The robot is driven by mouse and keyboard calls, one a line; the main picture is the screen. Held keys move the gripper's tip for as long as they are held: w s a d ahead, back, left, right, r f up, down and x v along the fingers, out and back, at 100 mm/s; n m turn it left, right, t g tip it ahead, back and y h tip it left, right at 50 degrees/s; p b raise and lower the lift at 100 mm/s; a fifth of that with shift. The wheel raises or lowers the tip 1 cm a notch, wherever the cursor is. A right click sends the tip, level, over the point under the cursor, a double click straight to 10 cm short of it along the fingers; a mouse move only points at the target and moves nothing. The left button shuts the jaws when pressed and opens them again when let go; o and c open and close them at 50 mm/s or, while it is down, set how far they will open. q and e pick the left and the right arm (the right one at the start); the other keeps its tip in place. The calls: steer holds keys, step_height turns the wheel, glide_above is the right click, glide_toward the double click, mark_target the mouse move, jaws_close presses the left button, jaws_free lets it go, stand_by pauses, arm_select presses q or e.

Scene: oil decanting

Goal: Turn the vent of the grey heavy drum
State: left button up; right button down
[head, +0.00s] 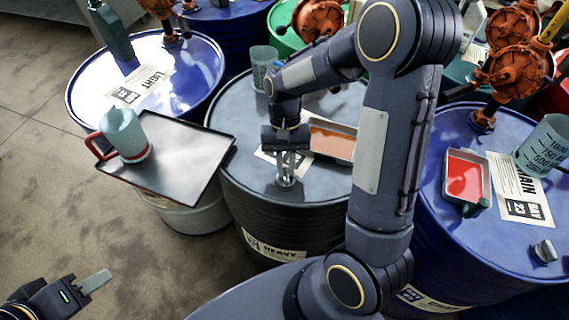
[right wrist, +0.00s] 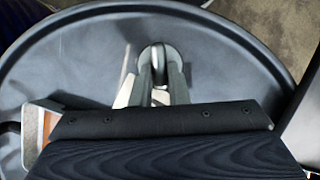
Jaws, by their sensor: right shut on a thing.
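The grey heavy drum (head: 235,150) stands in the middle of the head view, with a "HEAVY" label on its side. Its vent (head: 286,182) is a small metal cap near the front of the lid. My right gripper (head: 287,174) points down at the vent and is shut on it. In the right wrist view, the fingers (right wrist: 160,80) close around the round vent (right wrist: 160,57), partly hiding it. My left gripper (head: 97,283) is at the lower left of the head view, over the floor, away from the drum. Only a finger shows clearly, so its opening is unclear.
A dark tray (head: 190,180) with a red-handled jug (head: 124,135) stands left of the drum. A blue drum marked "LIGHT" (head: 200,80) is behind it. Another blue drum (head: 440,225) stands right, with a red-filled tray (head: 466,178) and measuring jug (head: 545,145). Floor at left is clear.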

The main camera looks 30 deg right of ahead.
steer(key=shift+d+m+t+y, duration=0.2)
steer(key=shift+m+t+y, duration=0.2)
steer(key=shift+m, duration=1.1)
steer(key=c, duration=1.4)
jaws_free()
steer(key=shift+s, duration=0.1)
steer(key=v, duration=0.7)
steer(key=shift+d+r, duration=0.15)
steer(key=shift+r, duration=0.2)
